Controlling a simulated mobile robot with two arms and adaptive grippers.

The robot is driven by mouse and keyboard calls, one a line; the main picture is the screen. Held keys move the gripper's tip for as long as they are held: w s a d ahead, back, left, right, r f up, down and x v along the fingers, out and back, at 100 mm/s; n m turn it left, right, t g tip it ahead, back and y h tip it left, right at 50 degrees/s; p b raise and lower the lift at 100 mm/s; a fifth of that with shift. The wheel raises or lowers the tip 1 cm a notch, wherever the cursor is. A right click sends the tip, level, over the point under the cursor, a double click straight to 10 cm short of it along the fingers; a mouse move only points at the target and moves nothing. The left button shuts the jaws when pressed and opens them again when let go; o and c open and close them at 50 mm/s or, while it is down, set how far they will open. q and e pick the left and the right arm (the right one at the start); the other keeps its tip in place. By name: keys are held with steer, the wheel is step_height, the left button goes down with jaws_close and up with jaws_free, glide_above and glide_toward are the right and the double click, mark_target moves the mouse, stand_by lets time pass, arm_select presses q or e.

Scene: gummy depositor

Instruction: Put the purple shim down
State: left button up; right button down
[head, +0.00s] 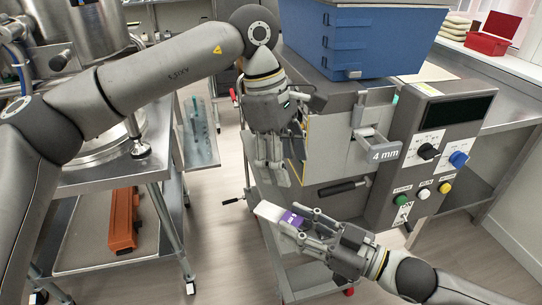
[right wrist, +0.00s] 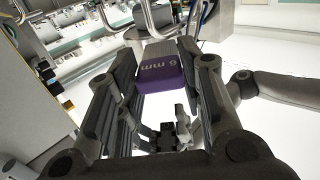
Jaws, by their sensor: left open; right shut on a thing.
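The purple shim (head: 291,218) is a block with a pale far part in the head view. In the right wrist view the purple shim (right wrist: 160,71) reads "6 mm" and sits between the fingers. My right gripper (head: 302,224) is shut on it and holds it low, in front of the machine. My left gripper (head: 272,172) is open and empty, pointing down beside the machine's left side. A grey block marked "4 mm" (head: 385,152) sticks out of the machine's front. What lies directly under the purple shim is hard to tell.
The depositor's control panel (head: 436,150) with knobs and buttons stands right of my grippers. A blue hopper (head: 385,38) sits on top. A steel table (head: 150,160) with a tank is at left, an orange object (head: 123,220) below it. A red box (head: 490,40) is at the back right.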

mark_target(270, 211)
arm_select(q)
steer(key=f+y, duration=0.1)
steer(key=f, duration=0.2)
steer(key=s+a+f, duration=0.1)
steer(key=f, duration=0.2)
steer(key=s+a+f+y, duration=0.1)
steer(key=f, duration=0.3)
steer(key=shift+s+a+m+t+y, duration=0.1)
steer(key=shift+a+m+t+y, duration=0.1)
steer(key=shift+m+t+y, duration=0.15)
steer(key=c, duration=1.1)
steer(key=shift+c, duration=0.3)
arm_select(e)
steer(key=c, duration=0.9)
jaws_free()
